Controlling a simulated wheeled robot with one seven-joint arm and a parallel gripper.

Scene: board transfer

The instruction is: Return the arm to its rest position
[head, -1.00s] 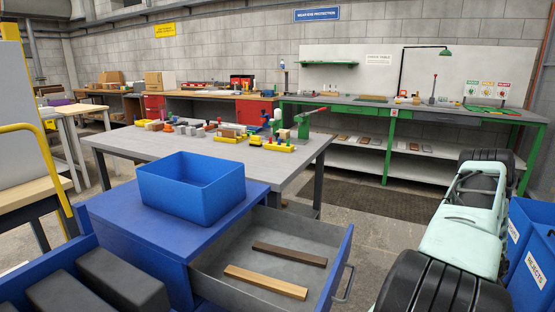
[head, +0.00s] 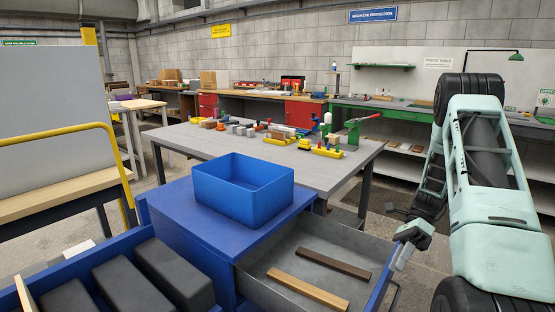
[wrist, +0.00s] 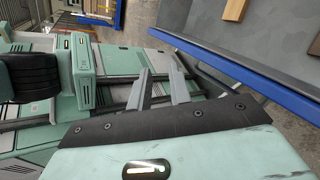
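My gripper (head: 404,250) hangs beside the right front corner of the open drawer (head: 262,273), outside it. In the wrist view my gripper (wrist: 160,80) has its two grey fingers apart, with nothing between them. A light wooden board (head: 307,290) and a dark brown board (head: 333,264) lie apart on the drawer floor. Parts of both boards also show at the top right of the wrist view. My arm rises at the right of the head view, bent down toward the gripper.
A blue bin (head: 243,190) stands on the blue cabinet (head: 190,235). A grey table (head: 200,145) with small parts is behind it. Dark blocks (head: 175,275) lie in a blue-walled tray at the lower left. A yellow rail (head: 70,130) stands at left. Some floor is clear beyond the drawer.

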